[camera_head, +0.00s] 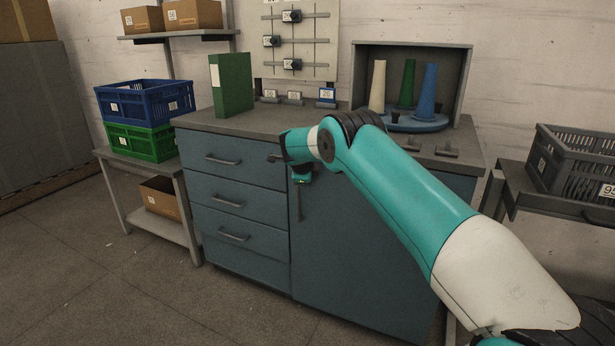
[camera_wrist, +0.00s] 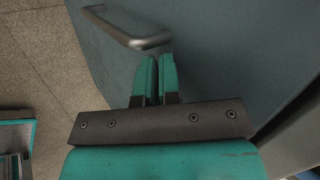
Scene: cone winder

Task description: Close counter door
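The counter door (camera_head: 365,250) is the blue-grey panel at the right of the counter front. It looks flush or nearly flush with the drawers; a small gap cannot be ruled out. Its vertical bar handle (camera_head: 299,205) is near its left edge, and it also shows in the wrist view (camera_wrist: 130,31). My gripper (camera_head: 303,178) is in front of the door near the handle's upper end. In the wrist view my gripper's fingers (camera_wrist: 158,75) are together with only a thin gap and nothing between them. The fingertips are just short of the handle; contact cannot be told. My arm hides the door's upper right.
Three drawers (camera_head: 232,202) are left of the door and look shut. The countertop (camera_head: 255,121) bears a green binder (camera_head: 232,84) and a cone stand (camera_head: 412,122). A side table with blue (camera_head: 147,101) and green crates stands left. Floor (camera_head: 150,295) in front is clear.

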